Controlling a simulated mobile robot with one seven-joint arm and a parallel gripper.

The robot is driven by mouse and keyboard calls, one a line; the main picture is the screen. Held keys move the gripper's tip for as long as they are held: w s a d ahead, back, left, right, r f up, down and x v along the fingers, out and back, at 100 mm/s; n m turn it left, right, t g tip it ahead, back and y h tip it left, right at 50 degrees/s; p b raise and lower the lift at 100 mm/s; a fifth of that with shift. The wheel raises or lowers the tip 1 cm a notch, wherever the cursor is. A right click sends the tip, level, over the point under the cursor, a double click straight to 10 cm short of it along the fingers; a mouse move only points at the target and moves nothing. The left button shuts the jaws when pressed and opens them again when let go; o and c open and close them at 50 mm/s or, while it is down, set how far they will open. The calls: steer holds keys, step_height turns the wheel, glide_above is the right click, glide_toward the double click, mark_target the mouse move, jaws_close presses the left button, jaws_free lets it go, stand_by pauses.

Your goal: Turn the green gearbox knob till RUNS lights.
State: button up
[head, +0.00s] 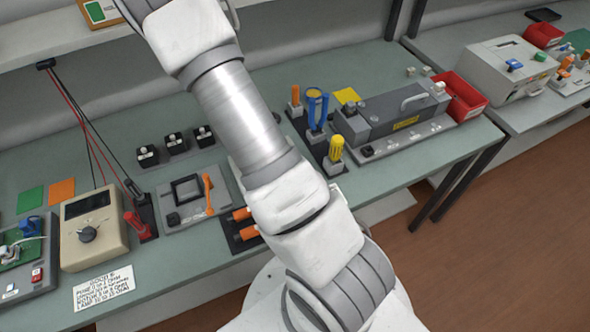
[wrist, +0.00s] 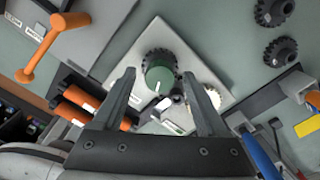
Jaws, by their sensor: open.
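The green gearbox knob (wrist: 159,76), with a dark ridged rim and a white mark at its lower edge, sits on a light grey plate (wrist: 190,52) in the wrist view. My gripper (wrist: 159,73) is open, with one finger to the left and one to the right of the knob. I cannot tell whether either finger touches it. A cream gear (wrist: 211,97) shows beside the right finger, partly hidden. Small labels below the knob are too small to read, and I cannot make out a RUNS light. In the head view my arm hides the knob and gripper.
In the wrist view, orange-handled parts (wrist: 76,97) lie left of the gripper, and black gears (wrist: 280,51) lie at upper right. In the head view, a yellow-handled tool (head: 336,149), a grey box with a handle (head: 385,117) and a beige meter (head: 93,230) stand on the bench.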

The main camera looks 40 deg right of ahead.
steer(key=n, duration=0.2)
steer(key=shift+n+b, duration=0.3)
steer(key=shift+n, duration=0.1)
steer(key=n+b, duration=0.1)
steer(key=n, duration=0.4)
steer(key=shift+f+b, duration=0.1)
steer(key=shift+b, duration=0.3)
steer(key=n+b, duration=0.2)
steer(key=n, duration=0.3)
steer(key=shift+n, duration=0.3)
steer(key=n, duration=0.3)
steer(key=shift+b, duration=0.3)
steer(key=shift+c, duration=0.2)
